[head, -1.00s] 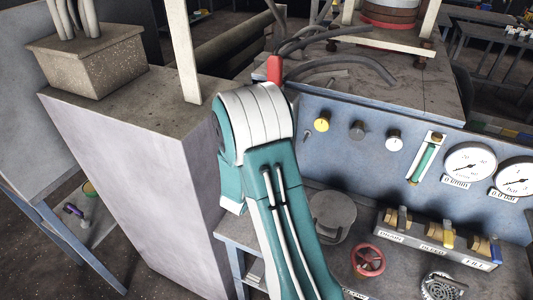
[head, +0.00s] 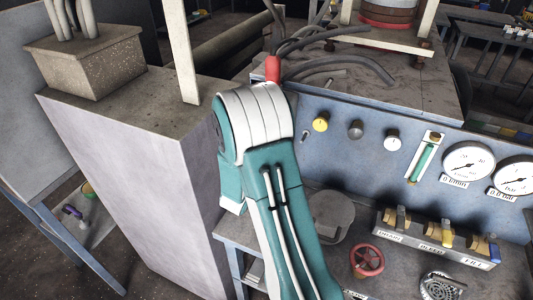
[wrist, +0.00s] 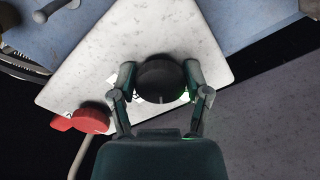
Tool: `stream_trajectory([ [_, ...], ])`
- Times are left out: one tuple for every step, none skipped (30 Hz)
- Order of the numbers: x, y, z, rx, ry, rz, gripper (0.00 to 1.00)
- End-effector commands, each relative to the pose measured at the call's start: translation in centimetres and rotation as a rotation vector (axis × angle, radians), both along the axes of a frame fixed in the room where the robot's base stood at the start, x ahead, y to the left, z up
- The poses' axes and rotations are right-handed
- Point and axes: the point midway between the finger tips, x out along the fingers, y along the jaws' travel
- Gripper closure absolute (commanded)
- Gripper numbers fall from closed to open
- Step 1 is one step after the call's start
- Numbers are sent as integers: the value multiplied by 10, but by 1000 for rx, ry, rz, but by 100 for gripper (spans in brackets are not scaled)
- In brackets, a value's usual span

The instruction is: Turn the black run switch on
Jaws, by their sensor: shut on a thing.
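The black run switch (wrist: 160,78) is a round black knob on a pale, speckled plate (wrist: 95,68) in the wrist view. A small light mark shows on its side nearest my gripper's palm. My gripper (wrist: 160,71) has one finger on each side of the knob and is shut on it. A small green glow shows beside the knob, near the right finger; part of it is hidden. In the head view, the knob and my gripper are not visible; only my teal and white arm shows.
A red knob (wrist: 90,118) sits left of the black one, near the plate's lower edge. In the head view, a blue panel (head: 430,140) carries small knobs and gauges (head: 468,161). A tall grey cabinet (head: 130,170) stands left.

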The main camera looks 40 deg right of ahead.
Motion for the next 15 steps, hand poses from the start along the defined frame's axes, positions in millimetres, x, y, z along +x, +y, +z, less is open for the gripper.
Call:
stream_trajectory([
  [3,2,1,-12,15,10,85],
  [3,2,1,-17,25,10,85],
  [3,2,1,-25,38,10,85],
  [3,2,1,-29,47,11,85],
  [3,2,1,-33,54,11,85],
  [3,2,1,-38,62,11,85],
  [3,2,1,-42,68,11,85],
  [3,2,1,-45,73,11,85],
  [3,2,1,-47,78,11,85],
  [3,2,1,-49,81,11,85],
  [3,2,1,-50,83,11,85],
  [3,2,1,-51,86,11,85],
  [3,2,1,-52,88,11,85],
  [3,2,1,-52,89,11,85],
  [3,2,1,-53,90,11,85],
])
